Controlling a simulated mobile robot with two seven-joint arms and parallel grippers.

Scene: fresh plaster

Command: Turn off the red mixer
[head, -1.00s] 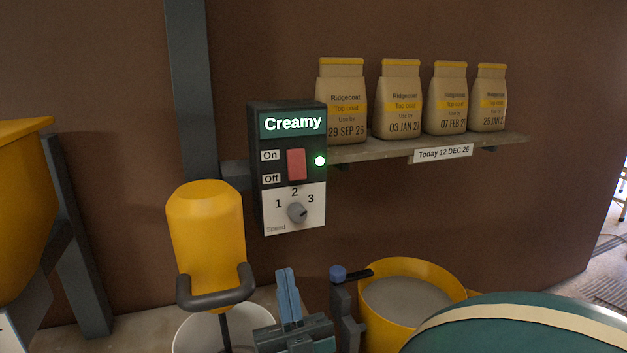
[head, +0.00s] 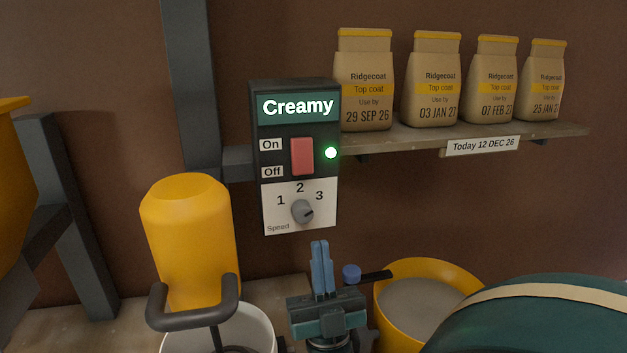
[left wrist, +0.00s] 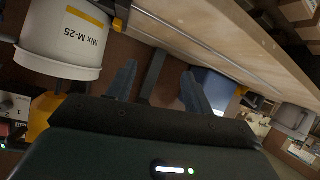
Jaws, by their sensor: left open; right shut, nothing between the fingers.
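A dark control box (head: 249,115) with a lit sign reading "Creamy" hangs on the brown wall. It has a red rocker switch (head: 302,156) between the labels On and Off, and a lit green lamp (head: 330,153). I cannot tell which way the rocker is tilted. Left of the box is a yellow mixer (head: 190,235) with a dark handle loop; no red mixer body shows. My right gripper (head: 320,245) is shut and empty, below the box and apart from it. My left gripper (left wrist: 158,78) is open and empty in the left wrist view.
A grey speed knob (head: 302,211) sits below the rocker. Several paper bags (head: 364,85) stand on a shelf (head: 400,137) right of the box. A yellow tub (head: 450,275) and a white bucket (head: 265,325) stand below. A white bucket (left wrist: 62,45) marked "Mix M-25" shows in the left wrist view.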

